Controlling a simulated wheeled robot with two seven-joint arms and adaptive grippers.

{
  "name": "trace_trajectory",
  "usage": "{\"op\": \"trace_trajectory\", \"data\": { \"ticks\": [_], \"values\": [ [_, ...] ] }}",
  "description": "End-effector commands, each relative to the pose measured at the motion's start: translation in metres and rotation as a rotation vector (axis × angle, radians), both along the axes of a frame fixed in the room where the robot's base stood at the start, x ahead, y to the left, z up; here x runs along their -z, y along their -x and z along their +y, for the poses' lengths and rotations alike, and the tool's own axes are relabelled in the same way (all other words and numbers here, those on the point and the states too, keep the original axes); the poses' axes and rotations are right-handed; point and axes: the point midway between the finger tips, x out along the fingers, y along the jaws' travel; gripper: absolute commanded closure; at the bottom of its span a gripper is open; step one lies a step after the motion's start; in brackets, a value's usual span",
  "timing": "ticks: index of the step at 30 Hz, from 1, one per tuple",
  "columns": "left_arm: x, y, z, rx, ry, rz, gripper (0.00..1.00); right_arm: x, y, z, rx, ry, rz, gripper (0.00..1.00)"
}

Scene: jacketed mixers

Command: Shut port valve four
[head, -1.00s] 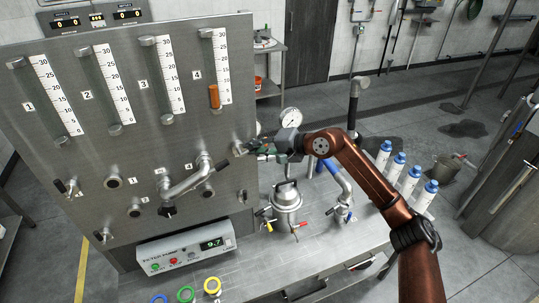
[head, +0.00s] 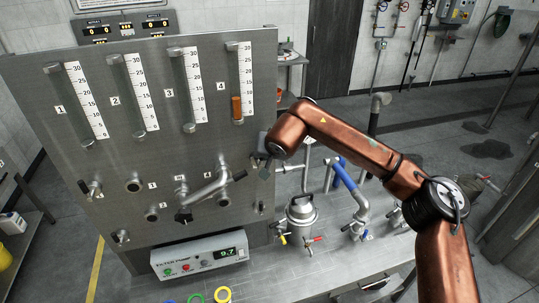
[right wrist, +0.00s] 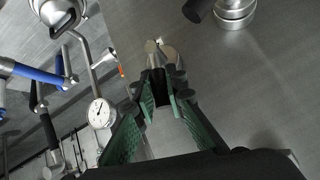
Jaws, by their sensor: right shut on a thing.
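The steel panel (head: 60,140) carries gauge tubes numbered 1 to 4, with ports and valves below them. My right gripper (head: 262,165) is at the panel's right edge, below tube 4 (head: 237,95), partly hidden by my own forearm. In the right wrist view its green-padded fingers (right wrist: 167,90) are shut on a dark valve handle (right wrist: 160,74), with a silver valve body (right wrist: 158,48) beyond it, against the panel. No number shows on this valve, and the handle's angle is hard to tell. My left gripper is not in view.
A bent metal pipe (head: 208,189) with black handles sticks out just left of the gripper. A steel pot (head: 301,210) and a blue-handled pipe (head: 347,175) stand on the bench below. A pump box (head: 199,255) reading 9.7 sits before the panel.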

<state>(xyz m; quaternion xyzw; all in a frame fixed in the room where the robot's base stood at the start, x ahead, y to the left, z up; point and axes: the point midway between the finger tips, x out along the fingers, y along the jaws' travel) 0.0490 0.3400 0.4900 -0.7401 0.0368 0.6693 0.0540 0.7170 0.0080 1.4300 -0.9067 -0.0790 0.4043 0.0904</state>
Motion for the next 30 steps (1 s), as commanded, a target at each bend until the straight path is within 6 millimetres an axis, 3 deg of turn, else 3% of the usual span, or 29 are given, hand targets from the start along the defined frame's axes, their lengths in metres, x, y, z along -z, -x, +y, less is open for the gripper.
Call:
{"op": "trace_trajectory", "data": {
  "ticks": [12,30],
  "values": [
    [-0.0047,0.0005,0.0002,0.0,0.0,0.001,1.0,0.0006,0.0034,0.0096,-0.001,0.208,-0.054,1.0],
    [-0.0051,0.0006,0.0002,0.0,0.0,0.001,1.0,0.0035,0.0044,0.0107,-0.002,0.246,-0.061,1.0]
  ]
}}
